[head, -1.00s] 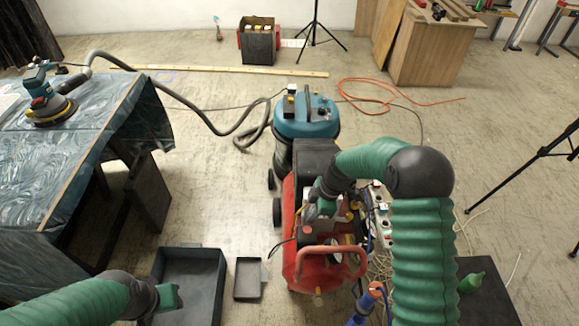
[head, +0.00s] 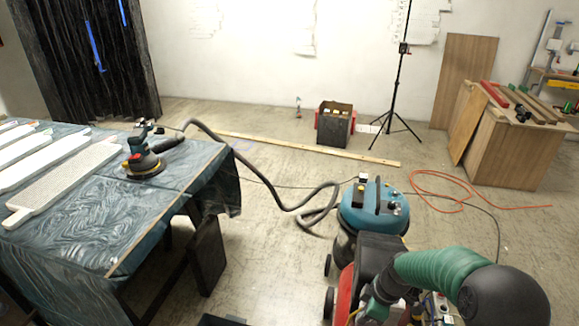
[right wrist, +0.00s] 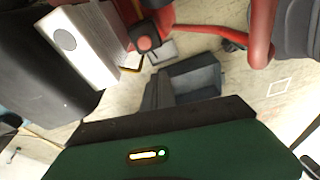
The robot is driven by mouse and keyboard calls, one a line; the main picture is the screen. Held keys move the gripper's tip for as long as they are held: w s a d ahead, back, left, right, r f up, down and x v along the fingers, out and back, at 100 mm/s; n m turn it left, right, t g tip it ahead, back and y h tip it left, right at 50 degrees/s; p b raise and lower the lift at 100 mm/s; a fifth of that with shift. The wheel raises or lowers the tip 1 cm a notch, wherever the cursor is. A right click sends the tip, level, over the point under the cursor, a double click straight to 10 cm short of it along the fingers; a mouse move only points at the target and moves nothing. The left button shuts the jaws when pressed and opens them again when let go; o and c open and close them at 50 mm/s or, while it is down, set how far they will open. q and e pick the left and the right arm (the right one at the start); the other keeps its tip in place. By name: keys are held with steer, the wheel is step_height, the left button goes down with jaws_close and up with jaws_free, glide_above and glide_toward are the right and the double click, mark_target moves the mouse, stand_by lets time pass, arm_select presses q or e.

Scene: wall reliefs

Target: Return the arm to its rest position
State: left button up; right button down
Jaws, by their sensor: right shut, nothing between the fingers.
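My right arm shows at the lower right of the head view, with its green sleeve (head: 440,268) and black elbow (head: 505,296). My right gripper (head: 372,310) is shut and empty, pointing down over the red machine (head: 344,295) beside the blue vacuum. In the right wrist view the gripper's green housing (right wrist: 200,150) and dark front edge fill the bottom. Red parts (right wrist: 262,35) of the machine show above it, and a dark tray (right wrist: 190,80) lies on the floor beyond. My left arm is out of view.
The blue vacuum (head: 373,208) stands just behind the red machine, its hose running to a sander (head: 142,165) on the covered table (head: 110,205) at left. An orange cable (head: 440,190), tripod (head: 392,110) and wooden cabinet (head: 515,150) stand farther back. Floor between table and vacuum is mostly clear.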

steer(key=s+r+m+t+h, duration=0.1)
steer(key=s+r+m, duration=0.4)
steer(key=s, duration=0.4)
steer(key=s+r+m+t+h, duration=0.1)
steer(key=s+r+m, duration=0.2)
steer(key=s+m, duration=0.55)
step_height(320, 180, up, 19)
steer(key=p, duration=1.9)
steer(key=shift+s+a+r+p, duration=0.15)
steer(key=shift+s+a+p, duration=0.15)
steer(key=shift+a+p, duration=0.05)
steer(key=shift+s, duration=0.1)
